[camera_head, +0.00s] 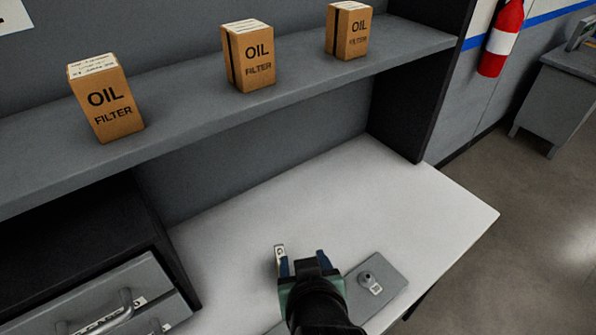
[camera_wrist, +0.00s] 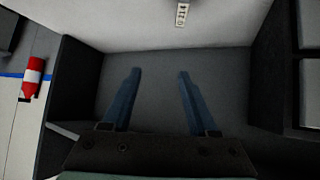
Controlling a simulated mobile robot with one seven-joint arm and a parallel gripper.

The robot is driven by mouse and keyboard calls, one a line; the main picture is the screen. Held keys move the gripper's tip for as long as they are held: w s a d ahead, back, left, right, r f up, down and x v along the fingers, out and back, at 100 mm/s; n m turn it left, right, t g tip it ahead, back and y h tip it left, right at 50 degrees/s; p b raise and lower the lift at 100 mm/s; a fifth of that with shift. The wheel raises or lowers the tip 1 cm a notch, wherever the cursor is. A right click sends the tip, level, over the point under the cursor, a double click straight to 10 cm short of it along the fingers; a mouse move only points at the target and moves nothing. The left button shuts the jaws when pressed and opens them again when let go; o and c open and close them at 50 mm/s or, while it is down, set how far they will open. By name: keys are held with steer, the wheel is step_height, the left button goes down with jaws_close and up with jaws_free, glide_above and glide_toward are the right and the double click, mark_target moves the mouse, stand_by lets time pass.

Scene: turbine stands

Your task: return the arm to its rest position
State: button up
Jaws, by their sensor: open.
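My gripper (camera_head: 306,262) is over the white worktop (camera_head: 400,200), near its front part in the head view. In the wrist view my gripper (camera_wrist: 159,73) has its two blue fingers apart, with nothing between them. The fingers point toward the dark grey panel (camera_wrist: 155,100) under the shelf. A small metal tab with a hole (camera_head: 280,254) shows just left of the fingers in the head view. A small marked metal piece (camera_wrist: 182,14) lies against the white surface in the wrist view. I cannot tell if these are the same thing. My wrist hides part of the worktop.
A grey plate with a round knob (camera_head: 392,275) lies right of my gripper. A grey shelf (camera_head: 185,103) above carries three oil filter boxes (camera_head: 107,98). A drawer unit (camera_head: 100,290) stands at left. The worktop's back right is clear. A fire extinguisher (camera_head: 500,40) hangs beyond.

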steer(key=w+r+m+t, duration=0.15)
steer(key=r+t, duration=0.35)
steer(key=r, duration=1)
steer(key=w+r+t, duration=0.3)
steer(key=r+t, duration=0.2)
steer(key=r, duration=1)
steer(key=s+r+t, duration=0.3)
steer(key=s+r, duration=0.1)
steer(key=r, duration=0.5)
steer(key=s+r+t+h+b, duration=0.1)
steer(key=s+r+t, duration=0.3)
steer(key=r, duration=0.5)
steer(key=shift+s+a+m, duration=0.35)
steer(key=shift+s+a, duration=0.05)
steer(key=shift+s, duration=0.4)
steer(key=shift+c, duration=0.7)
steer(key=shift+a, duration=0.15)
